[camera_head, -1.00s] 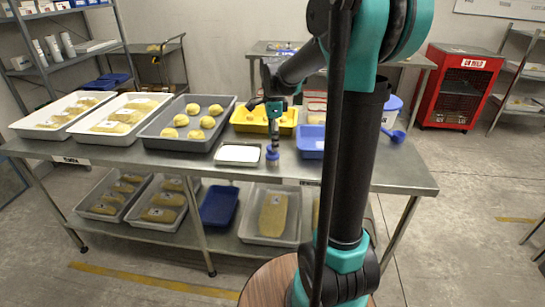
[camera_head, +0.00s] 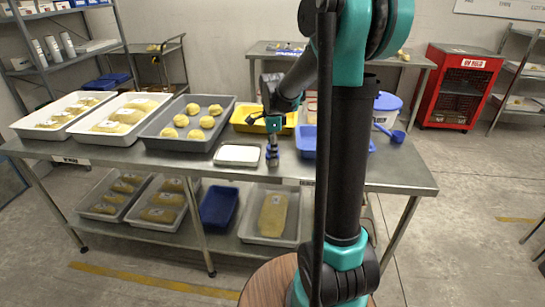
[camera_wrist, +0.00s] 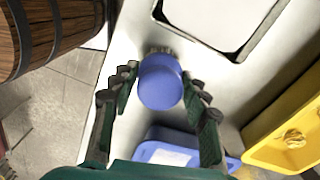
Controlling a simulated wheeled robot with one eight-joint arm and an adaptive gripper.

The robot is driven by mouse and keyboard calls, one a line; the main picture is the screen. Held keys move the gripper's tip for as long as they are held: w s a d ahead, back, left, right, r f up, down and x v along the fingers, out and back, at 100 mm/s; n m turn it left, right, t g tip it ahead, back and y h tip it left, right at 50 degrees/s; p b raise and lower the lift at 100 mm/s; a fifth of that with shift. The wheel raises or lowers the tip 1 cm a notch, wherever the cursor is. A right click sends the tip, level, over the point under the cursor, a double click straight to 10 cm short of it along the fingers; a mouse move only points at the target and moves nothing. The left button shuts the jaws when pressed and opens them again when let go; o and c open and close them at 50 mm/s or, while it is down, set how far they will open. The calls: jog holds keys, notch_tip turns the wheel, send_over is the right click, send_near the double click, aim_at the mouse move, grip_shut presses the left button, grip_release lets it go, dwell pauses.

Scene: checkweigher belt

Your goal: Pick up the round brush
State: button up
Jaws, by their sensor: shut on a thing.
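The round brush (camera_wrist: 160,84) has a blue round body with pale bristles at its far edge in the wrist view. In the head view only a bit of the brush (camera_head: 272,159) shows near the table's front edge. My gripper (camera_head: 272,151) points down at it from above. In the wrist view the fingers of my gripper (camera_wrist: 160,75) stand on either side of the blue body and are shut on it. The bristles seem close to the steel table top, but I cannot tell whether they touch it.
A white tray (camera_head: 238,164) lies just left of the brush. A blue bin (camera_head: 307,153) stands to the right, and a yellow bin (camera_head: 243,128) behind. A grey tray (camera_head: 166,150) of yellow pieces stands further left. The steel table (camera_head: 400,178) is clear at its right end.

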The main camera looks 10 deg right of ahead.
jog(key=c, duration=0.4)
jog(key=shift+r, duration=0.15)
notch_tip(320, 180, up, 20)
jog(key=shift+f, duration=0.1)
dwell(0.3)
jog(key=o, duration=0.6)
jog(key=c, duration=0.3)
